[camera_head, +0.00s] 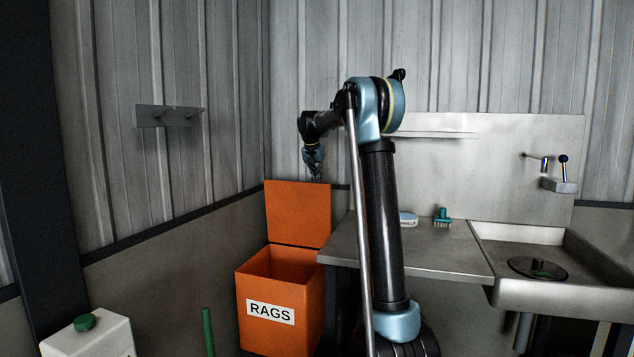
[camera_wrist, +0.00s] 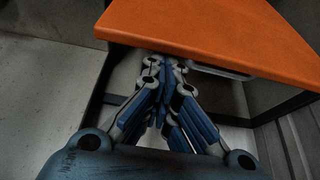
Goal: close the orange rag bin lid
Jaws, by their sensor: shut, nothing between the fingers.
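The orange rag bin (camera_head: 280,315) stands in the corner, left of the steel counter, with a white RAGS label on its front. Its orange lid (camera_head: 298,213) stands upright at the back, so the bin is open at the top. My gripper (camera_head: 317,178) is just above the lid's top edge in the head view, pointing down. In the wrist view my gripper (camera_wrist: 165,75) is shut and empty, and the orange lid (camera_wrist: 215,30) crosses the top of the picture just beyond the fingertips. I cannot tell whether the fingers touch the lid.
A wall rack (camera_head: 168,116) is at left. A white container (camera_head: 88,340) and green pole (camera_head: 208,330) stand in front of the bin, to its left.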

